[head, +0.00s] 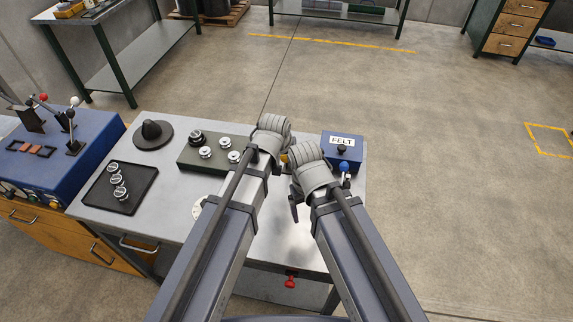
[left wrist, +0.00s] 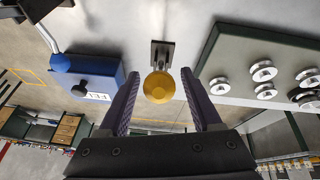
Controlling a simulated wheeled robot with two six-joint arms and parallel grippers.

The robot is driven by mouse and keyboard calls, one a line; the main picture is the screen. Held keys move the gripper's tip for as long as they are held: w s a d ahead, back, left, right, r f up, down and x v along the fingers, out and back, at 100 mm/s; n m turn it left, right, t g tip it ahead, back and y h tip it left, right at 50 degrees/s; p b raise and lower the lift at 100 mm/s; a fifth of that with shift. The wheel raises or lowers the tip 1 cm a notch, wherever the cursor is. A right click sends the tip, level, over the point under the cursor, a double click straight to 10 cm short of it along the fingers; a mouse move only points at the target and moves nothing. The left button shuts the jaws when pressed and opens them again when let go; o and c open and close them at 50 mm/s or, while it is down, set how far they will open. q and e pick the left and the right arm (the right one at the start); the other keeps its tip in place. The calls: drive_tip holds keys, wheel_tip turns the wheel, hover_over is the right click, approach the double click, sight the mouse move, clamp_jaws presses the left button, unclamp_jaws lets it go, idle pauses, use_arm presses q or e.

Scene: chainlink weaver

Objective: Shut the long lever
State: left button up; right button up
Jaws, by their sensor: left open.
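A lever with a round yellow knob (left wrist: 159,87) rises from a dark slotted plate on the bench. In the left wrist view my left gripper (left wrist: 159,76) is open, one finger on each side of the knob; I cannot tell whether they touch it. In the head view this knob (head: 284,158) is mostly hidden between my arms. Another lever with a blue ball (head: 344,166) stands by the blue FELT box (head: 342,141); it also shows in the left wrist view (left wrist: 60,62). Which is the long lever is unclear. My right gripper (head: 293,208) shows only partly.
A green-grey block (head: 196,155) with several metal spools is left of the arms. A blue console (head: 65,155) with red- and white-knobbed levers stands at far left.

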use_arm(q)
drive_tip(key=shift+w+d+f, duration=0.1)
drive_tip(key=shift+w+f, duration=0.15)
drive_tip(key=shift+f, duration=0.35)
drive_tip(key=shift+r, duration=0.1)
drive_tip(key=shift+c, duration=0.2)
clamp_jaws()
idle(0.8)
